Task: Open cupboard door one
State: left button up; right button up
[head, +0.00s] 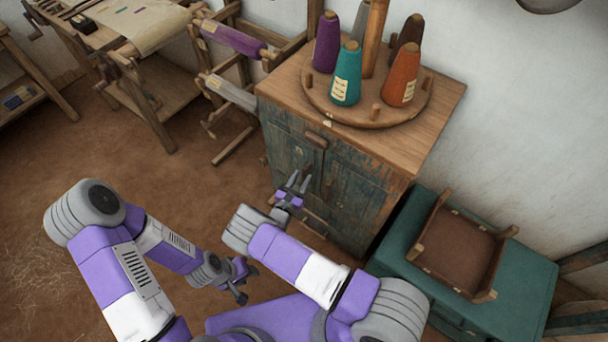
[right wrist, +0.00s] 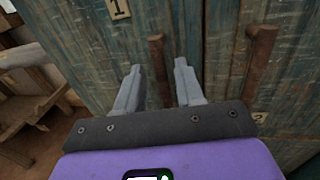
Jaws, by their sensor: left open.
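Cupboard door one (head: 285,148) is the left, weathered blue-green door of the wooden cupboard and looks shut. In the right wrist view it carries a "1" tag (right wrist: 118,9) and an upright brown handle (right wrist: 158,62). My right gripper (head: 299,182) is in front of the doors. In the right wrist view its open fingers (right wrist: 158,78) stand on either side of that handle, with gaps visible. Whether the fingertips reach past the handle is unclear. My left gripper (head: 241,281) is open and empty, low over the floor, away from the cupboard.
Door two, with its own handle (right wrist: 262,60) and "2" tag (right wrist: 259,117), is close on the right. A round cone stand (head: 330,112) sits on the cupboard. A teal chest (head: 540,270) with an upturned stool (head: 460,245) stands right.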

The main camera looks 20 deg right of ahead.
jog(key=shift+x, duration=1.35)
grip_shut()
